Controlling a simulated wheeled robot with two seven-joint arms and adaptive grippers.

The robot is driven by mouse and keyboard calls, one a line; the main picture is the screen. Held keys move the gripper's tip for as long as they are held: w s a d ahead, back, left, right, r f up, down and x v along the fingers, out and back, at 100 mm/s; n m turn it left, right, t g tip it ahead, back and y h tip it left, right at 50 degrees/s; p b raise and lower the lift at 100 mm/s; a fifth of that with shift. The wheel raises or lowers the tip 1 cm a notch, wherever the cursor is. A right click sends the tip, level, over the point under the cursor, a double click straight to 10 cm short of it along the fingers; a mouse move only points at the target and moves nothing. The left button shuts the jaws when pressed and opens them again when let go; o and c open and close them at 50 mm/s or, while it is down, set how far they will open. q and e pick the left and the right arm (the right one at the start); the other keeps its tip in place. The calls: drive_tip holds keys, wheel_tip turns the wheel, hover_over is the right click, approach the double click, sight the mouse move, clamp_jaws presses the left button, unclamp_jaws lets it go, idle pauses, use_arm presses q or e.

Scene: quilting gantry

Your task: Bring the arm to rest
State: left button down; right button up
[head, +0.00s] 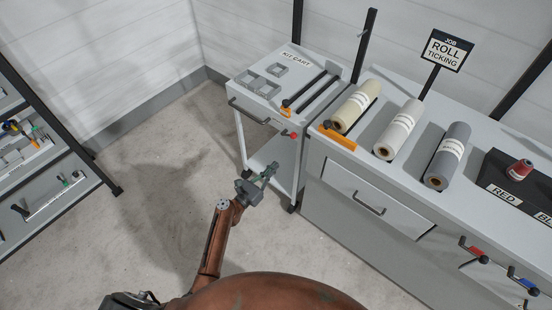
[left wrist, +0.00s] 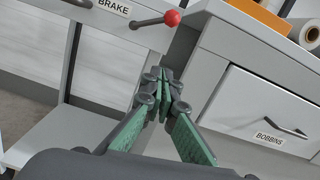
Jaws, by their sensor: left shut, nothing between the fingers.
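My left gripper (head: 267,174) is shut and empty. It hangs in the air in front of the kit cart, below the cart's top. In the left wrist view its green-padded fingers (left wrist: 166,92) meet at the tips with nothing between them. Behind them show the red-knobbed brake lever (left wrist: 172,17) and the edge of the cabinet. My left arm (head: 214,240) reaches forward from my body, its copper links bent. My right gripper does not show clearly; a dark part of my own body is at the bottom left of the head view.
The kit cart (head: 243,84) stands ahead, close to the gripper. The cabinet (head: 340,217) beside it has a bobbins drawer (left wrist: 262,108) and carries several fabric rolls (head: 398,130). A tool rack (head: 62,200) stands at the left. The floor (head: 150,190) between is clear.

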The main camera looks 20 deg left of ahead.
use_arm(q)
drive_tip(key=s+a+f+m+g+y, duration=0.25)
drive_tip(key=s+f+m, duration=0.25)
drive_tip(key=s+f, duration=0.6)
drive_tip(key=s+a+f+m+g+y, duration=0.15)
drive_tip(key=s+f+m+g, duration=0.35)
drive_tip(key=f, duration=1)
drive_tip(key=s+a+f+m+g+y, duration=0.1)
drive_tip(key=s+a+f+m+g, duration=0.2)
drive_tip(key=s+f, duration=0.85)
drive_tip(key=s+a+f+m+g+y, duration=0.1)
drive_tip(key=s+f+m, duration=0.3)
drive_tip(key=s, duration=0.9)
drive_tip(key=s+a+f+m+g+y+p, duration=0.1)
drive_tip(key=s+a+f+m+g, duration=0.2)
drive_tip(key=s+m, duration=0.7)
drive_tip(key=s+a+f+m+g+y, duration=0.1)
drive_tip(key=s+a+f+m, duration=0.3)
drive_tip(key=s, duration=1.4)
wheel_tip(320, 180, down, 3)
drive_tip(key=m+g, duration=0.1)
drive_tip(key=m, duration=0.2)
drive_tip(key=shift+a+r+p, duration=0.2)
drive_tip(key=shift+a+p, duration=0.05)
drive_tip(key=shift+p, duration=0.1)
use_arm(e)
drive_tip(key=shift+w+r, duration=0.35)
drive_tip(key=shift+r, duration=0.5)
